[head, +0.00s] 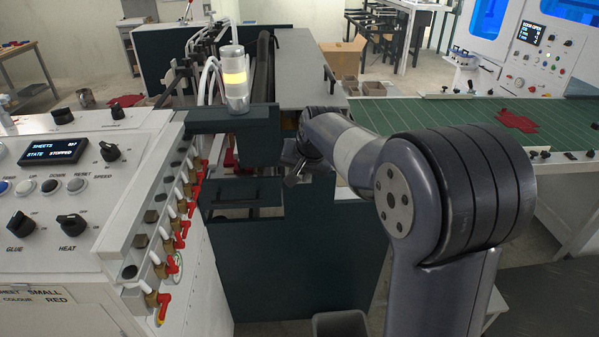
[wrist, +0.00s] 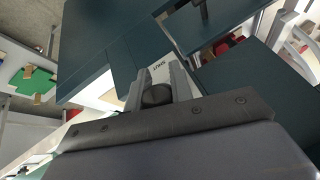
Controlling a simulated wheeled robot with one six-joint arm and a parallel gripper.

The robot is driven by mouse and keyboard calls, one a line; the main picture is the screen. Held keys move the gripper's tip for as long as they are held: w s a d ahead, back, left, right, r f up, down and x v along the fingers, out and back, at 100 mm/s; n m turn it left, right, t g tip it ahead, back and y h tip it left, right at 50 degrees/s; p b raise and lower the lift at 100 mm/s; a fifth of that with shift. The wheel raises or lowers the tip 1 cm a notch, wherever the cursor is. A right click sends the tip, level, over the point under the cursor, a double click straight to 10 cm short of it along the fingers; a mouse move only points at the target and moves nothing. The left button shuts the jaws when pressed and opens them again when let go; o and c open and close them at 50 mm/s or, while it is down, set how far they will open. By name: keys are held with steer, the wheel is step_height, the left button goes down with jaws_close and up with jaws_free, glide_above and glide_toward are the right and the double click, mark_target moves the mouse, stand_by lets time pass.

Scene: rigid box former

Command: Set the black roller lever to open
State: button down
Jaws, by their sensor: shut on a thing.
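The black roller lever (wrist: 157,96) shows in the wrist view as a dark rounded end between the two grey fingers of my gripper (wrist: 156,88). My gripper is shut on it. A white label with small dark lettering (wrist: 158,71) lies just beyond the lever; I cannot read it surely. In the head view my gripper (head: 293,174) is at the dark teal machine, partly hidden by my arm. The lever cannot be made out there, and its exact angle cannot be told.
Dark teal machine panels (head: 290,255) surround the gripper closely. A white control panel (head: 60,190) with knobs and a row of red-handled valves (head: 185,228) stand at left. A green conveyor (head: 450,115) runs at right. A grey bin (head: 340,324) is on the floor below.

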steer(key=c, duration=1.3)
jaws_free()
steer(key=shift+w+r, duration=0.1)
steer(key=shift+o, duration=0.2)
steer(key=b+v, duration=0.1)
steer(key=v, duration=1)
steer(key=shift+b, duration=0.3)
steer(key=p+x, duration=0.1)
steer(key=x, duration=1)
steer(key=shift+p, duration=0.3)
